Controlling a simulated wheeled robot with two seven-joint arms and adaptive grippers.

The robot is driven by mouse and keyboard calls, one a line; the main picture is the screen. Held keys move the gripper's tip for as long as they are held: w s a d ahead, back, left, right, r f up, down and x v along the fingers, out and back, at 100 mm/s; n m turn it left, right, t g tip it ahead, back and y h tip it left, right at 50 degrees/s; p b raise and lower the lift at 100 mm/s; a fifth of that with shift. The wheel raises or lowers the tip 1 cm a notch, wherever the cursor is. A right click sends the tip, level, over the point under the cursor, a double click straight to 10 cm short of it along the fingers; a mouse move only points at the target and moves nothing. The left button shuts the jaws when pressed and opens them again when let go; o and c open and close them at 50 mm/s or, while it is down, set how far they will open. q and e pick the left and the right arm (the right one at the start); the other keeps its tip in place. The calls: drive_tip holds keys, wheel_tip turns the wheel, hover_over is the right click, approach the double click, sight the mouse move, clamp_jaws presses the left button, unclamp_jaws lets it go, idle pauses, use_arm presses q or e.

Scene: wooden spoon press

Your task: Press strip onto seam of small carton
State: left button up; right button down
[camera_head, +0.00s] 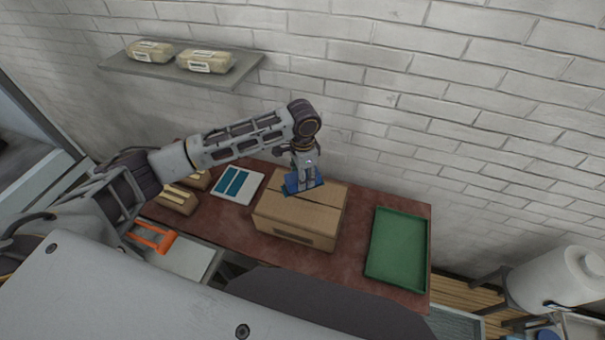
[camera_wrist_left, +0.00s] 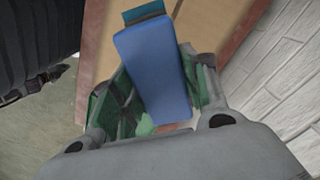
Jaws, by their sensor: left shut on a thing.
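The small brown carton (camera_head: 322,212) sits on the red-brown table with a dark seam line across its top. My left gripper (camera_head: 305,178) is over the carton's back part, pointing down and shut on a blue block (camera_head: 293,184). In the left wrist view, the blue block (camera_wrist_left: 152,65) lies between the fingers. A teal strip (camera_wrist_left: 144,13) shows just past the block's far end; I cannot tell whether it touches the block or the carton (camera_wrist_left: 105,42). More teal strips (camera_head: 236,182) lie on a white card left of the carton. My right gripper is out of view.
A green tray (camera_head: 398,247) lies right of the carton. Small brown boxes (camera_head: 178,199) and an orange-handled item (camera_head: 153,237) are at the left. A shelf (camera_head: 145,70) with wrapped packs is on the wall.

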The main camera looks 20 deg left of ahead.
use_arm(q)
drive_tip(key=shift+f+m, duration=0.15)
drive_tip(key=shift+m, duration=1.85)
drive_tip(key=m, duration=0.4)
drive_tip(key=shift+f, duration=0.1)
drive_tip(key=shift+f, duration=0.1)
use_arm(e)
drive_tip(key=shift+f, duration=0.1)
